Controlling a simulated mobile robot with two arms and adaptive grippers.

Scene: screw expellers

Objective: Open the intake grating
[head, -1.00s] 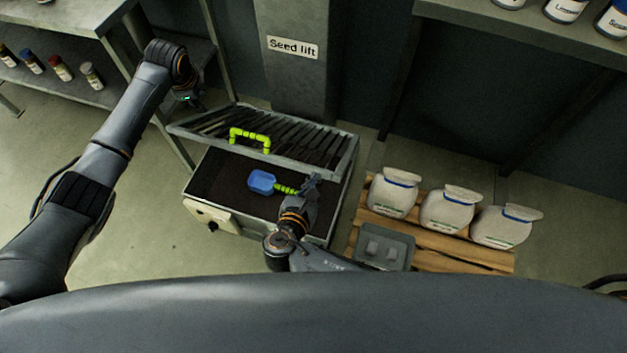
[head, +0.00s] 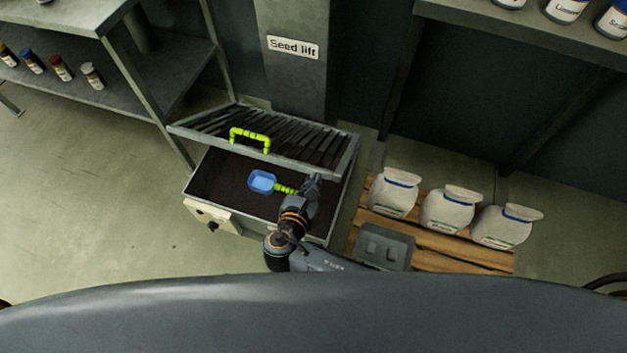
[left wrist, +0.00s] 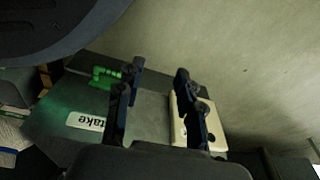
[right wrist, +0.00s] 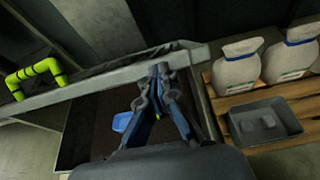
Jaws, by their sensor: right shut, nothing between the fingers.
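The intake grating (head: 300,142), a slatted grey frame with a yellow-green handle (head: 250,138), is raised at a tilt over the back of the open intake box (head: 205,168). In the box a blue scoop (head: 262,182) lies on dark material. My right gripper (head: 314,182) is at the grating's right front corner, beside the scoop's handle. In the right wrist view its fingertips (right wrist: 160,72) are together, overlapping the grating's frame bar (right wrist: 110,80); contact is unclear. My left gripper (left wrist: 158,70) is open and empty, facing the box's labelled panel (left wrist: 60,112).
Several white sacks (head: 447,209) and a grey tray (head: 384,246) stand on a wooden pallet (head: 470,255) at the right. A shelf with small bottles (head: 150,85) stands at the upper left. The "Seed lift" column (head: 293,80) rises behind the box. Floor at left is clear.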

